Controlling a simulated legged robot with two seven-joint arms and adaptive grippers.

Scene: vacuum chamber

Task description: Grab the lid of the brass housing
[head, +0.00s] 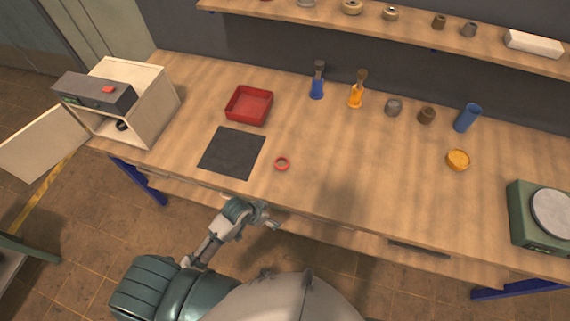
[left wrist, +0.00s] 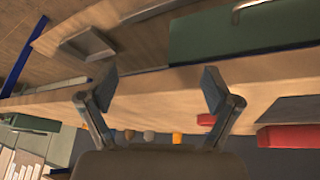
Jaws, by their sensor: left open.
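A round golden-yellow piece (head: 458,160) lies on the right part of the bench in the head view. A brown cylinder (head: 426,116) and a grey one (head: 394,107) stand behind it to the left. I cannot tell for sure which of these is the brass housing or its lid. My left gripper (head: 267,216) is at the bench's front edge, well to the left of these pieces and apart from them. In the left wrist view its two fingers (left wrist: 157,80) are spread with nothing between them. My right gripper is not in view.
A red tray (head: 249,105), a dark mat (head: 231,153) and a red ring (head: 282,164) lie on the bench. An open white chamber (head: 152,104) stands left, a green scale (head: 535,222) right. Blue (head: 317,88) and orange (head: 356,95) bottles and a blue cup (head: 467,118) stand behind. The front middle is clear.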

